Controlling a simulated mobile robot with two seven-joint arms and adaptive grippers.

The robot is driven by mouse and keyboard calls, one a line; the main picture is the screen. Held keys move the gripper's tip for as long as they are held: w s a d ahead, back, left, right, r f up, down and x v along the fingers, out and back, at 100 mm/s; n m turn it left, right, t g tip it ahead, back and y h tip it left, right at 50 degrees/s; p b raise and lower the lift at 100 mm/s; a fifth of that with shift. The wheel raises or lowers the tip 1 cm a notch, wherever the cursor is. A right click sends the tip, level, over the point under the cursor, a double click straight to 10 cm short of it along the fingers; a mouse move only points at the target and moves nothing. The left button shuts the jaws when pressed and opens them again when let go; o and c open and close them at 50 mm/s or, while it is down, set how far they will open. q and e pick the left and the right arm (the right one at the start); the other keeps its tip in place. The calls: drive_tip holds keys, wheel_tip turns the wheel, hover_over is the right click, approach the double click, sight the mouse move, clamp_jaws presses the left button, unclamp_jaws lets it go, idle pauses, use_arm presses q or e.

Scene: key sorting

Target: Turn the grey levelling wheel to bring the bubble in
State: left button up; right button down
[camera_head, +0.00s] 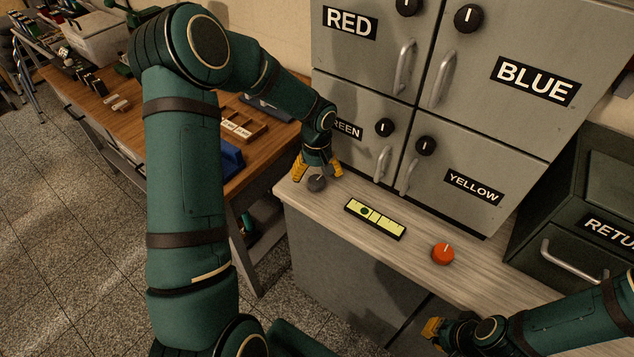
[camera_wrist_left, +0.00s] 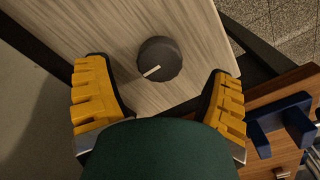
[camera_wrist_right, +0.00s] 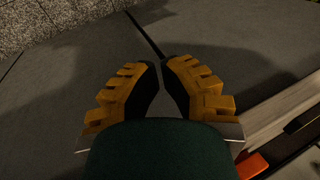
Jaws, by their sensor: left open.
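The grey levelling wheel (camera_head: 317,184), a dark round knob with a white mark, sits at the left end of the pale wood counter. In the left wrist view the wheel (camera_wrist_left: 158,60) lies between the tips of my left gripper (camera_wrist_left: 158,75), which is open with a gap on both sides. In the head view my left gripper (camera_head: 318,170) is just behind and over the wheel. The yellow-green bubble level (camera_head: 388,223) lies right of it; its dark round bubble shows toward its left end. My right gripper (camera_head: 433,333), low at the counter's front, has its tips (camera_wrist_right: 163,66) close together and holds nothing.
An orange-red knob (camera_head: 443,254) stands right of the level; its edge also shows in the right wrist view (camera_wrist_right: 252,166). Grey cabinets (camera_head: 380,85) with handles rise behind. A dark green return box (camera_head: 570,215) stands right. A wooden workbench (camera_head: 262,135) adjoins left.

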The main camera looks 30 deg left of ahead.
use_arm(q)
drive_tip(key=shift+f, duration=1.4)
drive_tip(key=c, duration=1.2)
drive_tip(key=m, duration=0.4)
drive_tip(key=shift+m, duration=0.3)
drive_tip(key=m+p, duration=0.1)
drive_tip(key=m, duration=0.3)
drive_tip(key=shift+m, duration=0.4)
